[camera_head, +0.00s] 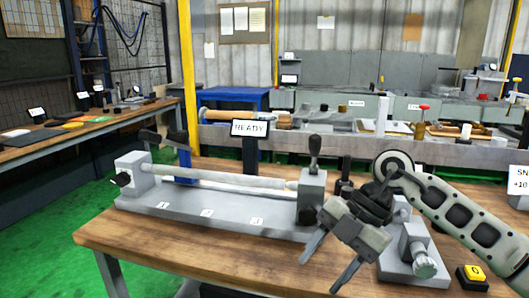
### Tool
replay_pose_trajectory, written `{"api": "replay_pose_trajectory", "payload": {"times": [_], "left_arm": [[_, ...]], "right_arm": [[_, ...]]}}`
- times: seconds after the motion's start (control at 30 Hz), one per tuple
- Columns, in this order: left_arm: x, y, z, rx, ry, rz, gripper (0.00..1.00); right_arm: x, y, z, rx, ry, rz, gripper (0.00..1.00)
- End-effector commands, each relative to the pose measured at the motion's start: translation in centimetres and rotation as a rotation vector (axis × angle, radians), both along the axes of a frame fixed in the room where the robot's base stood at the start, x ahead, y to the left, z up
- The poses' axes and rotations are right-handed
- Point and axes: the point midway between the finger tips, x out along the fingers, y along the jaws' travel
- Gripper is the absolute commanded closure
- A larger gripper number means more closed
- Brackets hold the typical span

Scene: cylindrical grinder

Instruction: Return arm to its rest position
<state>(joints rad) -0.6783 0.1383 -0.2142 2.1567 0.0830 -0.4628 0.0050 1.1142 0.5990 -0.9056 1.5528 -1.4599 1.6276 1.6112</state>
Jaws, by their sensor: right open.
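My right arm (462,217) comes in from the right edge, with grey links. My right gripper (319,277) is open and empty, its two fingers pointing down and left above the front of the wooden table. A long pale cylindrical bar (225,180) lies level between the grinder's left block (134,172) and right block (311,187). My left gripper is not in view.
A small screen reading READY (249,128) stands behind the grinder. A grey fixture (412,248) with a round knob is beside and partly behind my gripper. A yellow button box (473,276) sits at the table's right front. The wooden table (170,249) is bare at the front left.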

Motion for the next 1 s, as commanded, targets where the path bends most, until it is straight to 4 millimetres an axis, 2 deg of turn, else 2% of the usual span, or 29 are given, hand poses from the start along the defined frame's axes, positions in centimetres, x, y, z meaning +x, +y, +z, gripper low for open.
{"api": "replay_pose_trajectory", "payload": {"times": [0.03, 0.1, 0.2, 0.3, 0.37, 0.47, 0.53, 0.57, 0.67, 0.7, 0.77, 0.8, 0.9, 1.0], "left_arm": [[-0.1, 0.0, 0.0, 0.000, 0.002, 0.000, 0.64], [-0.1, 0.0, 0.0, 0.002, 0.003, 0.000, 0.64], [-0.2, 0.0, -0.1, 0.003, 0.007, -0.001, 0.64], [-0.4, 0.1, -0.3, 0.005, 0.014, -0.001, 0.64], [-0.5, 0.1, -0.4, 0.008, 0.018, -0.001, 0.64], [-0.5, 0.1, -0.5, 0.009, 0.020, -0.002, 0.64], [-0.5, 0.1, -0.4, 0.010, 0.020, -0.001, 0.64], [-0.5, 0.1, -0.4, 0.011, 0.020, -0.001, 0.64], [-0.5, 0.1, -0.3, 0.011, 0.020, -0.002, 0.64], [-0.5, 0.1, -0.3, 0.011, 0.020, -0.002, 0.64], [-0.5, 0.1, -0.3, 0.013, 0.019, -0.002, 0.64], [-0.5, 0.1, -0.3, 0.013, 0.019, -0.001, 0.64], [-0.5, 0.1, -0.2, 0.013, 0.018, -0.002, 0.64], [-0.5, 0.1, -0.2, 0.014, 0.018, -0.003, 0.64]], "right_arm": [[-1.3, 2.3, -0.8, 0.115, 0.017, 0.047, 0.46], [-3.2, 5.8, -1.1, 0.322, 0.026, 0.101, 0.46], [-5.9, 10.3, 0.0, 0.687, 0.033, 0.106, 0.46], [-7.0, 12.6, 2.1, 1.038, 0.022, -0.017, 0.46], [-6.8, 12.7, 3.1, 1.214, 0.009, -0.149, 0.46], [-5.4, 11.2, 3.2, 1.421, -0.012, -0.449, 0.46], [-4.3, 9.2, 1.9, 1.490, -0.024, -0.703, 0.46], [-3.9, 8.1, 0.8, 1.498, -0.027, -0.817, 0.46], [-3.5, 4.4, -4.1, 1.433, -0.012, -1.203, 0.46], [-4.0, 2.9, -6.7, 1.369, 0.006, -1.351, 0.46], [-5.4, 0.9, -10.5, 1.249, 0.042, -1.540, 0.46], [-6.6, -0.2, -12.9, 1.163, 0.069, -1.641, 0.46], [-10.1, -2.0, -17.6, 0.957, 0.147, -1.814, 0.46], [-13.3, -3.0, -20.7, 0.798, 0.217, -1.905, 0.46]]}}
